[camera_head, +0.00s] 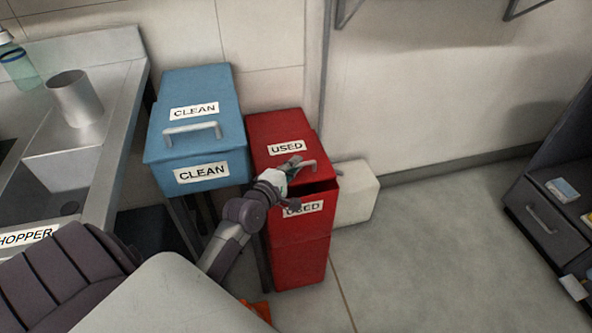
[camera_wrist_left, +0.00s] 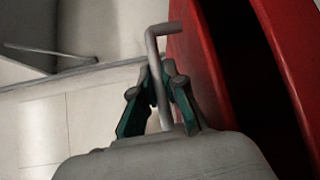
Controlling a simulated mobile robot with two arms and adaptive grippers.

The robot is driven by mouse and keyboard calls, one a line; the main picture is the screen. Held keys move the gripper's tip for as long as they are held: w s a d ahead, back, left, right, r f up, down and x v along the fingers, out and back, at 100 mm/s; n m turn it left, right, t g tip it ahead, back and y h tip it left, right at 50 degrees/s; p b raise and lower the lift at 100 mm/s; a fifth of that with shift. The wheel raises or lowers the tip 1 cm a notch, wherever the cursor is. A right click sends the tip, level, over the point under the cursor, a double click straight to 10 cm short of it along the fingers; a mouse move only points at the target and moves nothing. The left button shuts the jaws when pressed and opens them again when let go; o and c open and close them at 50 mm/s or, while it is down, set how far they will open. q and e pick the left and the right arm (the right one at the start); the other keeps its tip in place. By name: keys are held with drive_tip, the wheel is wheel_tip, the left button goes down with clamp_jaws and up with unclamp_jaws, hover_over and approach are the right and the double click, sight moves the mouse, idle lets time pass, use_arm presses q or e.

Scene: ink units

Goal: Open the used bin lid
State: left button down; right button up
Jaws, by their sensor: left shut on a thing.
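The red used bin (camera_head: 300,255) stands on the floor near the wall. Its red lid (camera_head: 272,128), labelled USED, is slightly raised at the front, with a dark gap under its front edge. My left gripper (camera_head: 290,168) is at the lid's front and partly covers the bin's front label. In the left wrist view my left gripper (camera_wrist_left: 163,88) is shut on the grey bar handle (camera_wrist_left: 159,48). That view also shows the dark opening between two red parts. My right gripper is not in view.
A blue clean bin (camera_head: 200,115) with a closed lid stands left of the red one. A metal sink counter (camera_head: 100,85) is at the far left. A pale box (camera_head: 355,192) sits right of the red bin. Open floor (camera_head: 430,250) lies to the right, before a dark cabinet (camera_head: 545,225).

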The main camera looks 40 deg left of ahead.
use_arm(q)
drive_tip(key=c, duration=1.5)
unclamp_jaws()
drive_tip(key=shift+s+d, duration=0.35)
drive_tip(key=shift+d, duration=0.05)
drive_tip(key=s+d, duration=0.2)
drive_tip(key=s, duration=0.1)
drive_tip(key=shift+s+d, duration=0.1)
drive_tip(key=shift+d, duration=0.2)
drive_tip(key=s+r+p, duration=0.2)
drive_tip(key=s, duration=1.1)
drive_tip(key=shift+s+d+f+m+g+h+p, duration=0.25)
drive_tip(key=shift+s+d+f+m+g+p, duration=1.25)
drive_tip(key=shift+f+p, duration=1.45)
drive_tip(key=shift+s+d+f+m+g+h+p, duration=0.2)
drive_tip(key=shift+s+d+f+m+g+p, duration=1)
drive_tip(key=shift+f+m+p, duration=1.65)
drive_tip(key=shift+s+d+f+m+g+h+p, duration=0.25)
drive_tip(key=shift+s+d+f+m+g+p, duration=0.6)
drive_tip(key=shift+s+f+m+g+p, duration=1.85)
drive_tip(key=shift+w+f+n+t, duration=0.3)
drive_tip(key=shift+f+n+t, duration=0.1)
drive_tip(key=shift+n+t, duration=0.2)
drive_tip(key=shift+w+f+n+t, duration=0.35)
drive_tip(key=shift+n+t, duration=0.15)
drive_tip(key=shift+n, duration=0.15)
